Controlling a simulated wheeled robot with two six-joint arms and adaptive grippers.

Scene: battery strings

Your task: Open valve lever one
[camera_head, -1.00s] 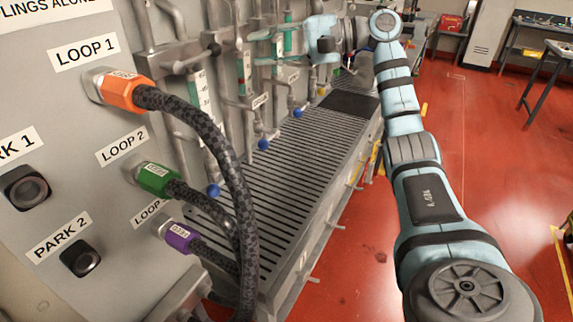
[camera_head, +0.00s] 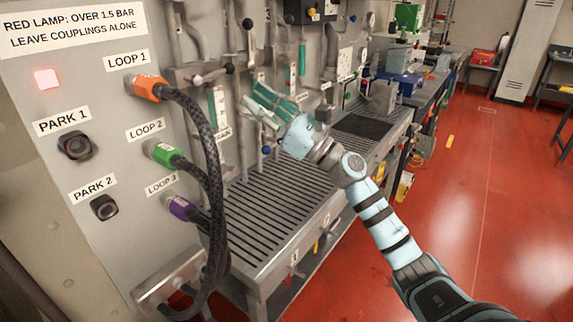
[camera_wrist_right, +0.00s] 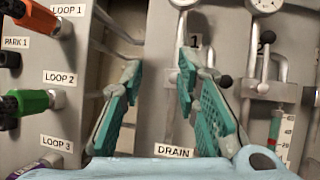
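My right gripper (camera_head: 252,100) is open and empty, with teal fingers pointing at the pipe wall above the grated bench. In the right wrist view, the open right gripper (camera_wrist_right: 158,72) has its fingers wide apart, with bare wall and a DRAIN label between them. A lever with a black knob (camera_wrist_right: 225,81) stands just right of that finger. My left gripper is out of view.
Orange (camera_head: 146,87), green (camera_head: 164,154) and purple (camera_head: 182,208) hose couplings are on the left panel, their dark hoses hanging near the bench. A red lamp (camera_head: 46,78) is lit. The grated bench (camera_head: 262,222) is clear. Pipes and gauges crowd the wall.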

